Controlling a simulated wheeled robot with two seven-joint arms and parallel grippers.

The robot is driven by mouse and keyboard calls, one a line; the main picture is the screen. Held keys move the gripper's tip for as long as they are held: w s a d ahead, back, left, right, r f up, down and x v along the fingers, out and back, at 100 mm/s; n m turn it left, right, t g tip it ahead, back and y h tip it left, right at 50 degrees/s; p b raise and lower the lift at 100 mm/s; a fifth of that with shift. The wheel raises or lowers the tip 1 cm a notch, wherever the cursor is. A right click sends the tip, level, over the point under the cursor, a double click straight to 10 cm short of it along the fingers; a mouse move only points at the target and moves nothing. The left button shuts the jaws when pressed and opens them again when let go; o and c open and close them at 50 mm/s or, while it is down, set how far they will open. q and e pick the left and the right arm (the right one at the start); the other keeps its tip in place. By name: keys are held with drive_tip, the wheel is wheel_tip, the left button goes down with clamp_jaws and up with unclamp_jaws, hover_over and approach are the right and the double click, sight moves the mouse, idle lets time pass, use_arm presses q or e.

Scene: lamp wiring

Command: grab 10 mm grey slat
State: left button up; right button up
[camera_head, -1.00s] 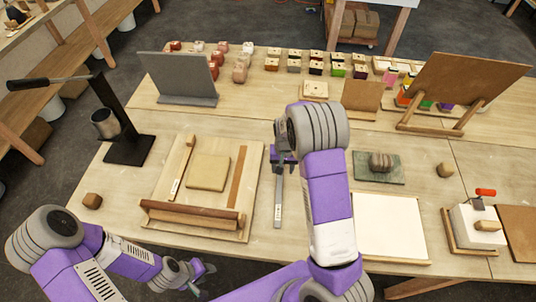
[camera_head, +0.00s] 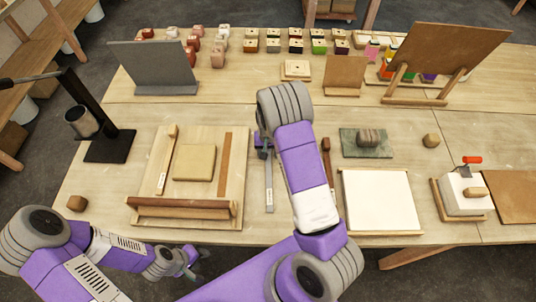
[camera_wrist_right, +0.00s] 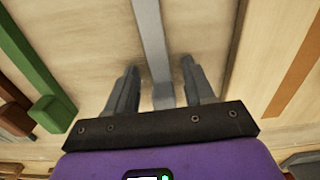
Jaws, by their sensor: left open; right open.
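The grey slat (camera_head: 269,188) lies lengthwise on the table, just right of the wooden board; its far end is partly hidden by my right gripper. In the right wrist view the slat (camera_wrist_right: 149,38) runs down between the two fingers. My right gripper (camera_wrist_right: 160,85) is open, with one finger on each side of the slat and visible gaps to it. In the head view my right gripper (camera_head: 263,146) is at the slat's far end, partly hidden by the arm. I cannot tell its height over the table. My left gripper (camera_head: 188,264) is open and empty near the front edge.
A wooden board (camera_head: 230,210) with a square block (camera_head: 195,163) and strips lies left of the slat. A brown strip (camera_head: 327,165) and a white panel (camera_head: 377,200) lie to the right. A grey stand (camera_head: 152,67) and small blocks are behind.

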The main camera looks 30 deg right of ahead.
clamp_jaws()
drive_tip(key=shift+r, duration=0.1)
